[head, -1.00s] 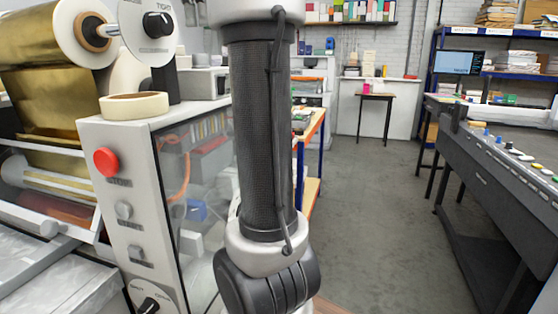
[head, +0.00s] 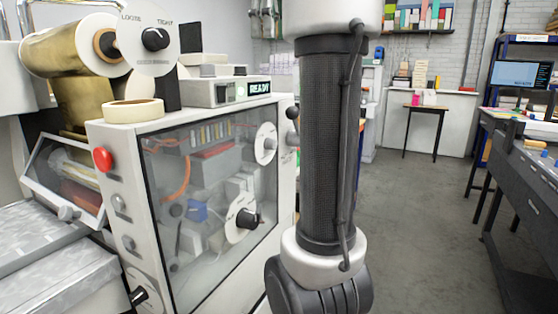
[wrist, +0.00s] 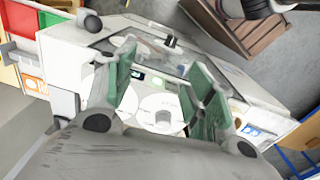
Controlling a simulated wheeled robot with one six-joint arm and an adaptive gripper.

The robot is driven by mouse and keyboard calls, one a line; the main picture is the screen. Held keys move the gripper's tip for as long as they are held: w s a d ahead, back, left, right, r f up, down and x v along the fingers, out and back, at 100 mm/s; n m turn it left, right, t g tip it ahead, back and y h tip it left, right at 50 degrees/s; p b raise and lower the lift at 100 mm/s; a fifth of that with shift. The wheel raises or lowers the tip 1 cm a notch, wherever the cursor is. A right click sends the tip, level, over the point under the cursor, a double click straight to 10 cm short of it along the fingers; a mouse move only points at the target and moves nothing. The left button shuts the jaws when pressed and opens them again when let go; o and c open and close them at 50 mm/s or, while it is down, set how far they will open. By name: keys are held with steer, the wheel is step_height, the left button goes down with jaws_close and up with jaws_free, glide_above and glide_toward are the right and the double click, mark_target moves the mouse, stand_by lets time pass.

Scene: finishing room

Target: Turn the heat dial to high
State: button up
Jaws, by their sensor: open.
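The machine carries several white dials with dark knobs, and I cannot read which is the heat dial. A dial marked LOOSE and TIGHT (head: 155,39) is at its top. Two more, an upper side dial (head: 266,143) and a lower side dial (head: 243,218), show on the glazed side. A low front dial (head: 138,297) is partly cut off by the picture edge. My gripper (wrist: 158,60) is open and empty in the wrist view, its green pads apart. White round discs (wrist: 160,112) show between and beyond the pads. The gripper is not visible in the head view.
The machine's box (head: 112,150) has a red button (head: 102,159), a tape roll (head: 133,111) and a READY display (head: 260,88). A gold foil roll (head: 70,45) is at upper left. Grey floor (head: 420,220) is clear to the right, before a long dark bench (head: 535,190).

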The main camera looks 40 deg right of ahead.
steer(key=s+a+f+m+t, duration=0.1)
steer(key=s+a+f, duration=0.2)
steer(key=f, duration=0.7)
steer(key=s+a+f+m+t, duration=0.1)
steer(key=s+a+f+m, duration=0.1)
steer(key=f, duration=0.8)
steer(key=s+a+f+m+t, duration=0.1)
steer(key=s+a+f, duration=0.3)
steer(key=f, duration=0.7)
steer(key=shift+a+m+t, duration=0.3)
steer(key=shift+a+t, duration=0.2)
steer(key=shift+a, duration=0.2)
steer(key=shift+s+f, duration=0.15)
steer(key=shift+f, duration=0.4)
